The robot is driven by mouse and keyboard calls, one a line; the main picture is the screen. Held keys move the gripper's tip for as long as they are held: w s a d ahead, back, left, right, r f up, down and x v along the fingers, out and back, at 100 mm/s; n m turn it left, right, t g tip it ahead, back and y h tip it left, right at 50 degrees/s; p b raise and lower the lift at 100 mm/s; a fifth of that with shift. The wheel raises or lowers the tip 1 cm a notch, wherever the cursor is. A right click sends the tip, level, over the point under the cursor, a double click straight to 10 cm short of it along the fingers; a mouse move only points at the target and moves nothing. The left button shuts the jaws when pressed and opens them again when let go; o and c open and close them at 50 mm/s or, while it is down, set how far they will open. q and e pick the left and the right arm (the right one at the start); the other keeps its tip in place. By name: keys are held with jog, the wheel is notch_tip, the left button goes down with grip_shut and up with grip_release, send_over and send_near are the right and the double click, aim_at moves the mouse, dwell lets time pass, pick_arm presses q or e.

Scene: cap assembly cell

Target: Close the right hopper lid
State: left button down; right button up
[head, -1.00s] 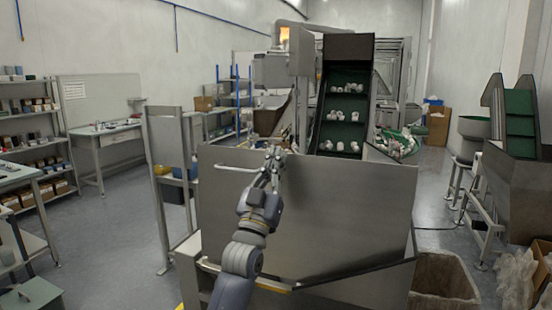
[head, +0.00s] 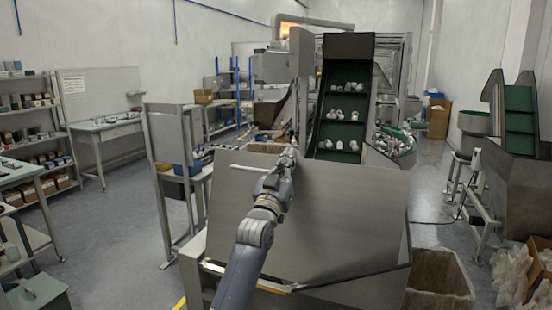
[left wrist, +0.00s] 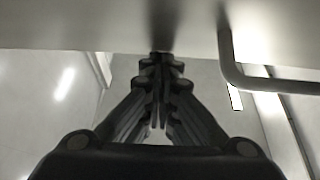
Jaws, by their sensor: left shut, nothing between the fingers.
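The hopper lid (head: 345,215) is a large flat grey metal plate, raised and tilted in the middle of the head view. A pale bar handle (head: 250,170) is on its upper left part; the handle also shows at the right in the left wrist view (left wrist: 270,85). My left gripper (head: 289,155) is at the lid's upper part, just right of the handle. Its closed fingers (left wrist: 160,62) are empty, with their tips up against the plate or very close; contact cannot be told. The handle is outside the fingers. My right gripper is not in view.
A dark green conveyor (head: 342,125) with white parts rises behind the lid. A bin (head: 438,275) stands right of the hopper, and a box of clear bags (head: 520,275) farther right. A metal stand (head: 168,140) is at the left, with open floor beyond.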

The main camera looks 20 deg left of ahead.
pick_arm(q)
jog(key=w+f+g, duration=0.5)
jog(key=w+f, duration=0.1)
jog(key=w, duration=0.7)
jog(key=shift+w+a+f, duration=0.2)
jog(key=shift+w+a, duration=0.05)
jog(key=shift+a, duration=0.15)
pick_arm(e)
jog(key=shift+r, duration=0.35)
